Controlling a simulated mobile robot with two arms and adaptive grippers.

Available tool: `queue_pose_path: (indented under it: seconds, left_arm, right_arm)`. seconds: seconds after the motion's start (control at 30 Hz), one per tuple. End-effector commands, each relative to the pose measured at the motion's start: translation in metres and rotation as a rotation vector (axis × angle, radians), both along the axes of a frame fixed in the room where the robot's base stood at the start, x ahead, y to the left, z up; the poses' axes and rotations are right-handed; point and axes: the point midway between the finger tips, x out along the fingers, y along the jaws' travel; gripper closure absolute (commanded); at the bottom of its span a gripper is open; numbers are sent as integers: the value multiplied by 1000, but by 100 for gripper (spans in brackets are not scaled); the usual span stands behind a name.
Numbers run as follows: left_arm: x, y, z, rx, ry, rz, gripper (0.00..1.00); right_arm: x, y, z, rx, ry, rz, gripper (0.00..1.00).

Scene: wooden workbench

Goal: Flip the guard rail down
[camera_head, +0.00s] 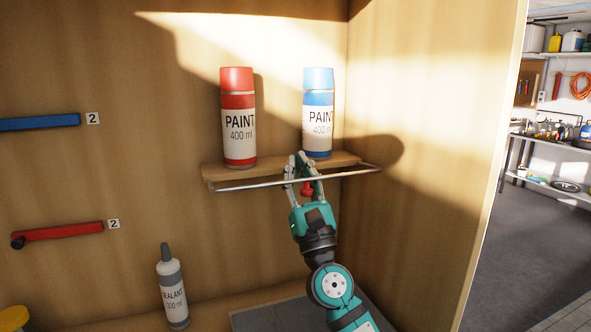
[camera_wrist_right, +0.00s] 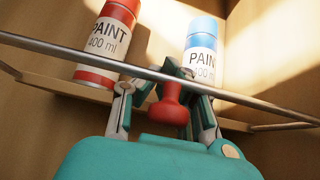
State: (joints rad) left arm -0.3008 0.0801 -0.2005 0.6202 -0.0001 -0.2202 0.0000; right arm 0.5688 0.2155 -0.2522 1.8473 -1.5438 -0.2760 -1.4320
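The guard rail (camera_head: 255,184) is a thin metal bar in front of the wooden shelf (camera_head: 211,170), near its board's level. It crosses the wrist view (camera_wrist_right: 60,48) diagonally. A red knob (camera_head: 307,191) sits at the rail, between my right gripper's fingers; it also shows in the wrist view (camera_wrist_right: 168,107). My right gripper (camera_head: 297,160) is at the rail from below, its fingers either side of the knob and converging towards the tips. I cannot tell whether they grip it. On the shelf stand a red paint can (camera_head: 238,120) and a blue paint can (camera_head: 318,115). My left gripper is out of view.
A sealant bottle (camera_head: 173,290) stands on the bench below left. A blue bar (camera_head: 40,122) and a red bar (camera_head: 60,232) are on the back wall at left. The cabinet's side wall (camera_head: 430,110) bounds the right. Space left of the shelf is clear.

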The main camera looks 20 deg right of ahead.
Motion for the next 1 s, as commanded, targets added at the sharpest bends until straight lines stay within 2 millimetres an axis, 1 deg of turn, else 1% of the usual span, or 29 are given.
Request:
queue_pose_path:
  seconds: [0.03,0.13,0.27,0.37,0.5,0.7,0.83,1.0]
  left_arm:
    - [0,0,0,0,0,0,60]
    - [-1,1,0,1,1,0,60]
    - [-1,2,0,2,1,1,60]
    - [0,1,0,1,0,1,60]
    - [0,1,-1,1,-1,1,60]
    - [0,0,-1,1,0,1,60]
    - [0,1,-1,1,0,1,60]
    - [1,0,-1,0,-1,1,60]
  right_arm:
    - [-4,0,5,0,-12,-2,100]
    - [-4,0,5,0,-12,-2,100]
    - [-8,-1,-3,0,-8,-4,100]
    - [-17,-1,-16,-1,-5,-4,100]
    - [-35,0,-44,-4,4,-1,100]
    - [-61,0,-74,-4,6,2,100]
    - [-69,-2,-87,-1,7,-1,100]
    - [-74,-2,-92,-1,6,-1,100]
